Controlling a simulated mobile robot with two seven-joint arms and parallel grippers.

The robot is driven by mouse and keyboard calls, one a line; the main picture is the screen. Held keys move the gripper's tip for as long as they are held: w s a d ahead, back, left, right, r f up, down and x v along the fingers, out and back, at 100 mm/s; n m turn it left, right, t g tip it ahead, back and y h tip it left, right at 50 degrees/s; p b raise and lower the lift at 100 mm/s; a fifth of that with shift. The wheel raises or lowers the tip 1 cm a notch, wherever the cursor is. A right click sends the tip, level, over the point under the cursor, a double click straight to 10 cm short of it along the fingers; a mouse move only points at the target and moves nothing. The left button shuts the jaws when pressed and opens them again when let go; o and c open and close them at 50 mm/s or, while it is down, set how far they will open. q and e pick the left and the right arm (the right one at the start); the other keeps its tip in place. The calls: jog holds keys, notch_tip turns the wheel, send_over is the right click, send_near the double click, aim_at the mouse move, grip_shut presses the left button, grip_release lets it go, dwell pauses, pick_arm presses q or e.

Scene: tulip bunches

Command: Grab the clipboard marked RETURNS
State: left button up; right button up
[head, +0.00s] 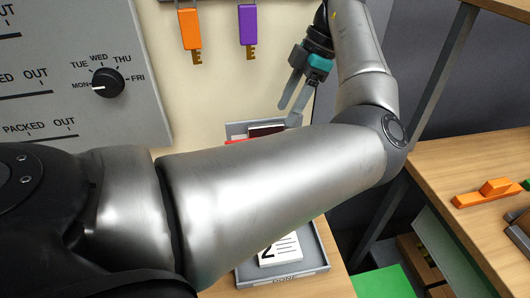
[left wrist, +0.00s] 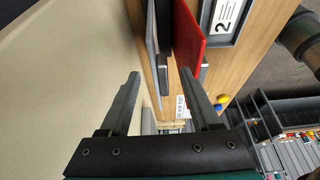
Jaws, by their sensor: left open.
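Several flat boards that look like clipboards stand on edge in the left wrist view: a grey one (left wrist: 152,45), a dark one (left wrist: 164,20) and a red one (left wrist: 188,38). No RETURNS marking is readable on any of them. In the head view only a sliver of the red one (head: 236,141) shows, largely hidden behind my left arm. My left gripper (head: 290,112) is open and empty, just above and beside these boards. In the left wrist view the grey and dark boards lie beyond the gap between its fingertips (left wrist: 160,74). My right gripper is not in view.
A grey tray (head: 318,262) marked DONE holds a card with a 2. Orange (head: 190,28) and purple (head: 248,24) key tags hang on the cream wall beside a grey dial panel (head: 70,110). A wooden shelf (head: 450,165) stands at right, with an orange object (head: 487,194).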

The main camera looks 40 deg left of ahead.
aim_at(270, 123)
pick_arm(q)
jog(key=shift+s+a, duration=0.65)
jog(key=shift+s, duration=0.15)
jog(key=b+x, duration=0.1)
jog(key=x, duration=0.4)
jog(key=shift+s+a+b, duration=0.1)
jog(key=shift+s+b, duration=0.1)
jog(key=shift+b, duration=0.1)
grip_shut()
dwell(0.7)
